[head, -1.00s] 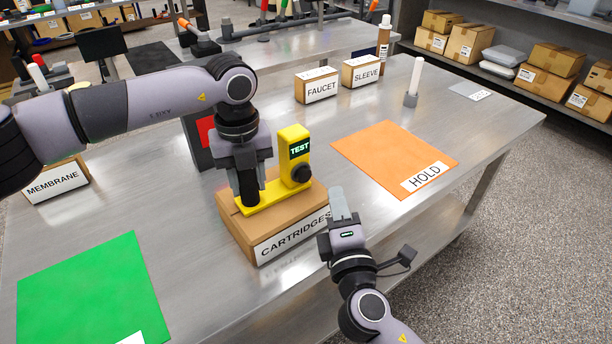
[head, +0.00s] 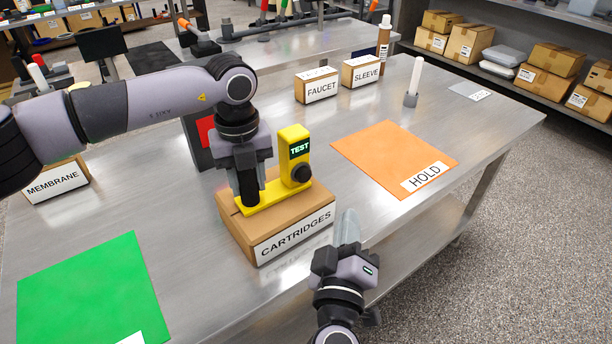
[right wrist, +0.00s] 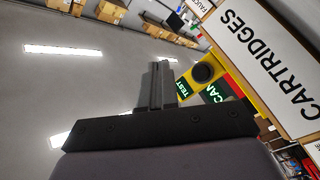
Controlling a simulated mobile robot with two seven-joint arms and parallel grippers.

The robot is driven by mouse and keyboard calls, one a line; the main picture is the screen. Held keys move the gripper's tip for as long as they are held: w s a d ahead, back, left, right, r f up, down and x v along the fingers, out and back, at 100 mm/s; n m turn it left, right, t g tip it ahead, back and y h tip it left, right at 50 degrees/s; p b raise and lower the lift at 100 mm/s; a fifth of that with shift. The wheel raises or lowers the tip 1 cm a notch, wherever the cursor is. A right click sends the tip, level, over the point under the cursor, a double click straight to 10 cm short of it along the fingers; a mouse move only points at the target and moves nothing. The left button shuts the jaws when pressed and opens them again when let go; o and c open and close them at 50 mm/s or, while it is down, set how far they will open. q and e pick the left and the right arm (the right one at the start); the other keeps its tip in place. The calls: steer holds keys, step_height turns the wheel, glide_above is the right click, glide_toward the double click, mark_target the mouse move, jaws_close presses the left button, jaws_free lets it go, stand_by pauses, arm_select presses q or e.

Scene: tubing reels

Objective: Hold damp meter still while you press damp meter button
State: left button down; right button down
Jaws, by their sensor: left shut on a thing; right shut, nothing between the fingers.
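The damp meter (head: 294,148) is yellow, with a green-lit TEST display and a round black button (head: 301,174) on its front. It stands upright on top of the cardboard CARTRIDGES box (head: 290,238). My left gripper (head: 248,203) comes down from above and is shut on the meter's yellow base; its fingertips are partly hidden. My right gripper (head: 347,225) is shut and empty, in front of the box's right corner and apart from the meter. In the right wrist view the shut fingers (right wrist: 160,85) show beside the meter's black button (right wrist: 203,72) and TEST display (right wrist: 183,92).
An orange HOLD mat (head: 390,155) lies to the right and a green mat (head: 90,290) to the front left. FAUCET (head: 316,87) and SLEEVE (head: 361,71) boxes stand behind. A white post (head: 414,80) stands at the back right. A MEMBRANE box (head: 55,184) is at left.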

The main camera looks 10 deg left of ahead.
mark_target(304, 175)
steer(key=shift+w, duration=0.1)
steer(key=w+a, duration=0.5)
steer(key=w, duration=0.1)
steer(key=shift+w+a, duration=0.25)
steer(key=shift+a, duration=0.1)
stand_by(2.0)
steer(key=shift+w+a, duration=0.3)
steer(key=shift+w+a, duration=0.1)
steer(key=shift+w, duration=0.1)
stand_by(0.5)
